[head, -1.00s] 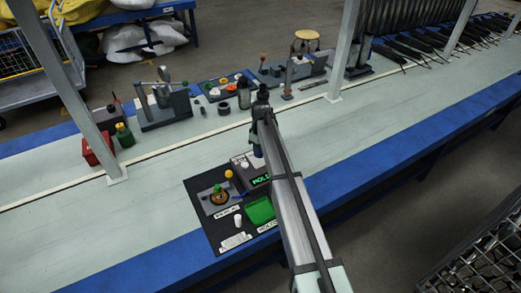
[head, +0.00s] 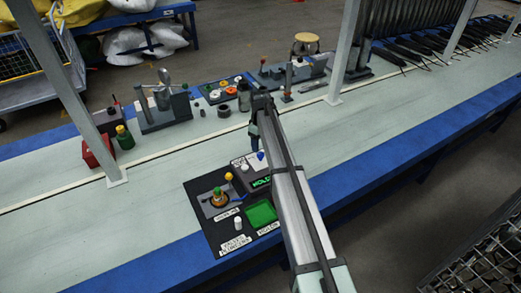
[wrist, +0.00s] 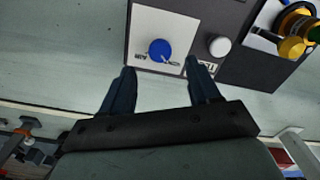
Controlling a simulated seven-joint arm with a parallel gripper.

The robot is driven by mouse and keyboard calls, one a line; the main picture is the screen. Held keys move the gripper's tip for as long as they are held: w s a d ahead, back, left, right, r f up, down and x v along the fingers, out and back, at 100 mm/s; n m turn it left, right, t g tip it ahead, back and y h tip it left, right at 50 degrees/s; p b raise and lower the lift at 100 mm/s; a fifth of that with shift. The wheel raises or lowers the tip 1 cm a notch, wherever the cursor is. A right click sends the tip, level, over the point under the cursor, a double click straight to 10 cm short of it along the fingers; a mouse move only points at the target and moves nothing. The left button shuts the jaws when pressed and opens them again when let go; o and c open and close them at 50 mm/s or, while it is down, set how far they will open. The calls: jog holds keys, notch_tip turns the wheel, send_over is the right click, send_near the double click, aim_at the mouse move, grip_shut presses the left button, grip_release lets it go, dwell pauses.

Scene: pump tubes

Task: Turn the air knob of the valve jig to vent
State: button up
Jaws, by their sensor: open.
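The valve jig's panel sits on a black board left of my arm in the head view. Its blue air knob (head: 261,155) shows beside my arm. In the wrist view the blue knob (wrist: 159,49) is on a white plate, with a small pale mark at its lower right side and lettering on both sides below it. My gripper (wrist: 160,66) is open, its two dark fingers apart on either side of the space just below the knob in the picture, not closed on it. In the head view my gripper (head: 254,138) is partly hidden by my arm. The display (head: 261,183) reads HOLD.
A white knob (wrist: 219,46) and a yellow knob with a dark fitting (wrist: 293,46) lie right of the blue knob. A green tray (head: 261,212) and white cylinder (head: 238,223) stand on the board.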

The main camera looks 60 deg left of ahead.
aim_at(261, 154)
notch_tip(261, 154, up, 8)
dwell(0.4)
dwell(0.4)
